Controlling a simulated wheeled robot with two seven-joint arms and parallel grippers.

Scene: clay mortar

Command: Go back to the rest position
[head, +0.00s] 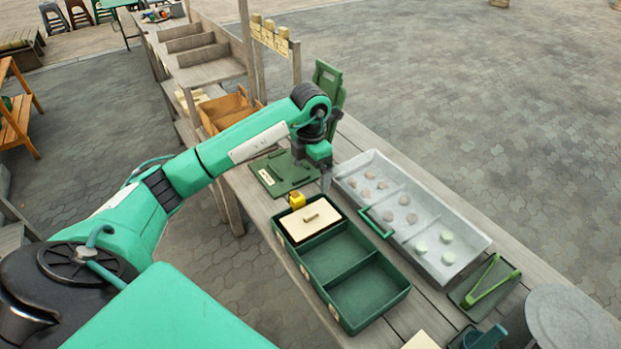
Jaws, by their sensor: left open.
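My left arm reaches in from the left over the table. My left gripper (326,180) points down above the gap between the green box and the grey tray, and looks empty. The green box (357,328) has a cream lid with a small handle (310,219) over its far compartment, and its nearer compartments are open and empty. The long grey tray (440,212) holds several small round pieces, some brownish, some pale green. My right gripper is not in view.
A yellow object (297,200) sits by the box's far corner. A dark green board (283,174) lies behind it. Green tongs (484,280) rest on a dark mat at right. A grey round lid (570,325) is at lower right. A wooden shelf (207,62) stands at the far end.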

